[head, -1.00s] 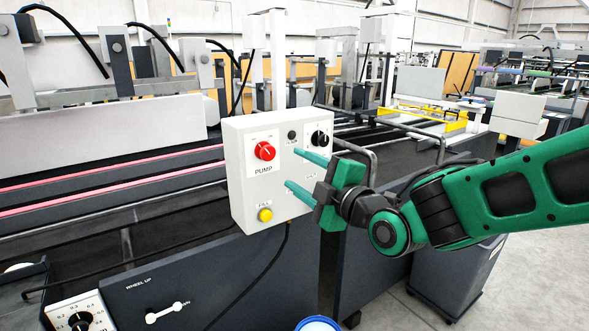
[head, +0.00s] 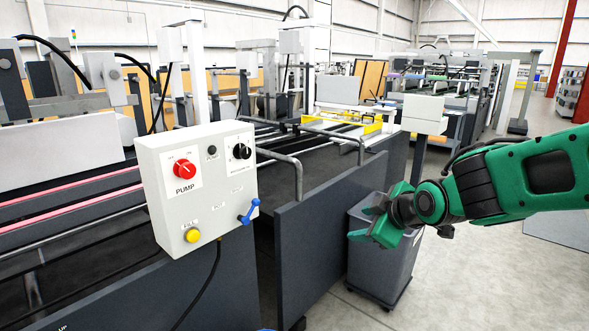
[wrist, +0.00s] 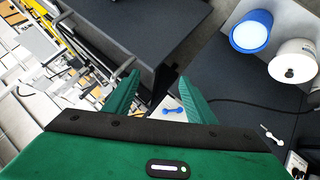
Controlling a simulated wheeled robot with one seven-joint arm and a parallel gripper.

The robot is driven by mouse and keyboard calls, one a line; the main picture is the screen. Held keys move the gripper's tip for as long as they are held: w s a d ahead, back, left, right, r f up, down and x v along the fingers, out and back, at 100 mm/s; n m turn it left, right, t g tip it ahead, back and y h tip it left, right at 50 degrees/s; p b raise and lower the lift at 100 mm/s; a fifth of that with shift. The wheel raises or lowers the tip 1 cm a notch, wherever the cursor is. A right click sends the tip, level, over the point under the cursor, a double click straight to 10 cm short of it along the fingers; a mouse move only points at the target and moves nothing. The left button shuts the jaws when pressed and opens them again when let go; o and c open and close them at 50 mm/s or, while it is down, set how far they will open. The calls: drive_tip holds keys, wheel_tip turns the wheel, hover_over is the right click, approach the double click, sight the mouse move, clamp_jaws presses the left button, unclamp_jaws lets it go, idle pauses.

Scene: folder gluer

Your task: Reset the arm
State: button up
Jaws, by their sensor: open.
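My gripper (head: 372,222) is green and stands open and empty in the head view. It is to the right of the white control box (head: 201,185), well apart from it, in front of a grey bin. The box carries a red pump knob (head: 185,170), a black knob (head: 242,151), a yellow button (head: 192,235) and a blue lever (head: 249,212) at its lower right. In the wrist view the two green fingers (wrist: 158,98) are spread with nothing between them. The blue lever (wrist: 173,110) shows beyond them.
The grey bin (head: 382,262) stands on the floor behind my gripper. A dark machine side panel (head: 325,225) is between the box and the bin. The floor at right is clear. In the wrist view a blue-rimmed container (wrist: 250,32) and a white roll-like object (wrist: 293,62) sit at upper right.

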drive_tip(key=s+d+f+m+g+h, duration=0.2)
drive_tip(key=s+d+m, duration=0.35)
drive_tip(key=d, duration=0.35)
drive_tip(key=s+d+f+m+g+h, duration=0.2)
drive_tip(key=s+d+f+m, duration=0.15)
drive_tip(key=s+d, duration=0.45)
drive_tip(key=s+d+m+g, duration=0.3)
drive_tip(key=s+d+m, duration=0.1)
drive_tip(key=s, duration=0.5)
drive_tip(key=s+d+f+m+g, duration=0.1)
drive_tip(key=s+d+m+g, duration=0.1)
drive_tip(key=s+m, duration=0.4)
drive_tip(key=s+d, duration=0.1)
drive_tip(key=s, duration=0.2)
drive_tip(key=shift+s+d+g+y, duration=0.4)
